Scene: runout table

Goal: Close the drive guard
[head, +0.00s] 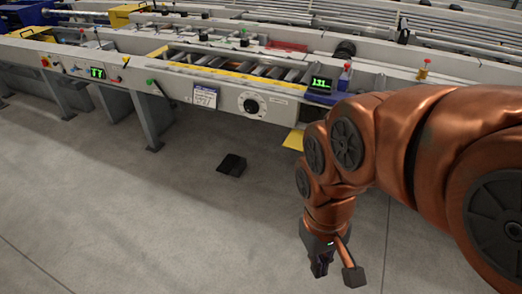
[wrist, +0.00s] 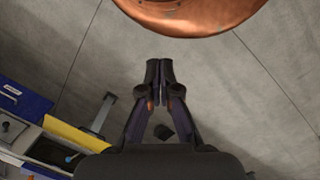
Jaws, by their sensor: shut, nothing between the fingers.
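A yellow panel (head: 293,139), which may be the drive guard, sits at the front lower edge of the runout table (head: 170,85), just left of my arm. It also shows as a yellow strip in the wrist view (wrist: 77,138), sticking out from the table side. Its hinge and what lies behind it are not clear. My gripper (head: 320,270) hangs low over the floor in front of the table, to the right of the panel and apart from it. In the wrist view my gripper (wrist: 159,66) has its fingertips together, with nothing between them.
A green-lit display (head: 320,84) and a red-topped knob (head: 346,70) stand on the table edge above the panel. A black object (head: 231,165) lies on the floor. The open concrete floor (head: 120,215) is otherwise clear.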

